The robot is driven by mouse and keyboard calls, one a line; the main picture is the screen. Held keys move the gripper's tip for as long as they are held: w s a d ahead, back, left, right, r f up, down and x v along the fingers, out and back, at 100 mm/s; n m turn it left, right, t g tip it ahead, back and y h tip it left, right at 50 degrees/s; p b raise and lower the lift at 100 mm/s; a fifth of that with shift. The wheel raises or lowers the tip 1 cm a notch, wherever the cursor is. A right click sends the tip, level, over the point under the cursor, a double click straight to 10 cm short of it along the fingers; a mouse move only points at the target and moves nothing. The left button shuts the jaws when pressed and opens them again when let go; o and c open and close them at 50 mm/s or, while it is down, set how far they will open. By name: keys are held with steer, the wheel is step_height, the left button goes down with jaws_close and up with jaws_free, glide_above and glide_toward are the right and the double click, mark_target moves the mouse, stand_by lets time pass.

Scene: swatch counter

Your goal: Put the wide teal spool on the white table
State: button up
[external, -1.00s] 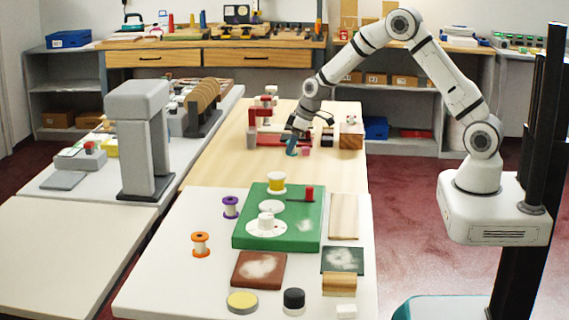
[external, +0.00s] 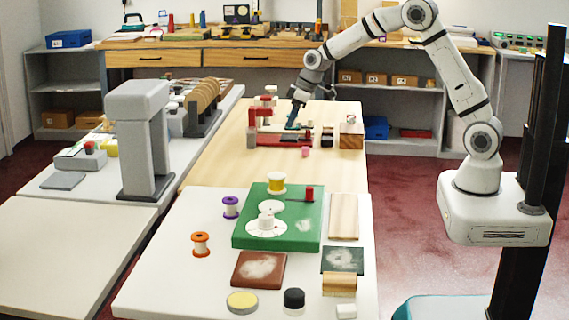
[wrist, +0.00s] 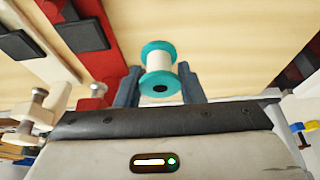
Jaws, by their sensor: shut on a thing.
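The wide teal spool (wrist: 160,56) has teal flanges and a white core. In the wrist view it sits between the two fingers of my gripper (wrist: 160,80), which is shut on it. In the external view my gripper (external: 292,124) is over the wooden table (external: 225,155), near a red fixture; the spool is too small there to tell from the fingers. The white table (external: 160,285) stands in front, nearer the camera, holding a green board and several other objects.
On the white table are a purple spool (external: 230,207), an orange spool (external: 200,244), a green board (external: 308,238) and a brown tile (external: 245,280). Its left front is bare. A small pink object (external: 305,153) and the red fixture (external: 282,140) are near my gripper.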

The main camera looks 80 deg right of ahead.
mark_target(288, 153)
steer(key=s+a+f, duration=0.1)
steer(key=s+a, duration=0.2)
steer(key=a, duration=0.4)
steer(key=s+a+f, duration=0.2)
steer(key=s+a, duration=0.2)
steer(key=a, duration=0.3)
steer(key=s+a+f+p, duration=0.1)
steer(key=s+a+f, duration=0.1)
steer(key=a, duration=0.5)
steer(key=shift+s, duration=0.7)
steer(key=shift+f, duration=0.1)
steer(key=shift+d, duration=0.1)
